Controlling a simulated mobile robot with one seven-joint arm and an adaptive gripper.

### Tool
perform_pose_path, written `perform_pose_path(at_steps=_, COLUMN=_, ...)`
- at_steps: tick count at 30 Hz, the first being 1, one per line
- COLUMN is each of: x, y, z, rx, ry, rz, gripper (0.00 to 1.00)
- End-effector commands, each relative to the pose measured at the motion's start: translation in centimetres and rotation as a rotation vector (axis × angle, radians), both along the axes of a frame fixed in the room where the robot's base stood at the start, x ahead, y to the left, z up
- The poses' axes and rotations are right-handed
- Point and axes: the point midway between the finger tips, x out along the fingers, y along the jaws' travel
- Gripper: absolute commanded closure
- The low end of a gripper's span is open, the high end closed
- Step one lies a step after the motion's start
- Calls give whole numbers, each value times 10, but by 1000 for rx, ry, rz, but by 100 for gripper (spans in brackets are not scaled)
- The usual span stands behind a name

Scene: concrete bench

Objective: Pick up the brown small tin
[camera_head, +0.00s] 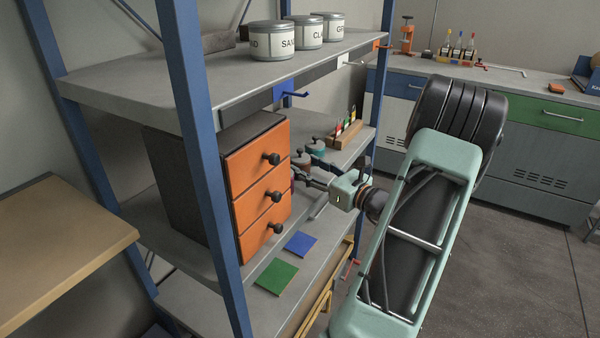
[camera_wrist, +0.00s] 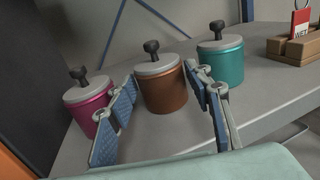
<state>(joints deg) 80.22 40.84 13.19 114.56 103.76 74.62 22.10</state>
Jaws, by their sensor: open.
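The brown small tin (camera_wrist: 163,91) stands upright on the grey shelf, with a grey lid and dark knob. In the wrist view it is between a pink tin (camera_wrist: 91,109) on the left and a teal tin (camera_wrist: 221,65) on the right. My gripper (camera_wrist: 161,74) is open, with one finger to each side of the brown tin. Its left finger partly covers the pink tin. I cannot tell whether either finger touches the brown tin. In the head view my gripper (camera_head: 303,171) reaches over the middle shelf beside the drawers, and the tins are small and partly hidden.
An orange drawer unit (camera_head: 258,185) stands left of my gripper. A wooden holder with tags (camera_head: 346,133) is behind the tins. Blue posts (camera_head: 200,150) and the upper shelf (camera_head: 150,81) frame the space. Green (camera_head: 277,277) and blue (camera_head: 301,244) squares lie lower down.

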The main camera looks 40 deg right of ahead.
Motion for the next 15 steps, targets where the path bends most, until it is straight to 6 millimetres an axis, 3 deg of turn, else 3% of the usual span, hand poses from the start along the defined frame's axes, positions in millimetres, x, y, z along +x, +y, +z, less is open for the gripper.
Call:
perform_pose_path(at_steps=6, x=30, y=1, z=-2, rx=-2, ry=0, rz=2, gripper=54)
perform_pose_path(at_steps=12, x=31, y=1, z=0, rx=-1, ry=0, rz=0, gripper=54)
perform_pose_path(at_steps=15, x=31, y=1, z=0, rx=0, ry=0, rz=0, gripper=64)
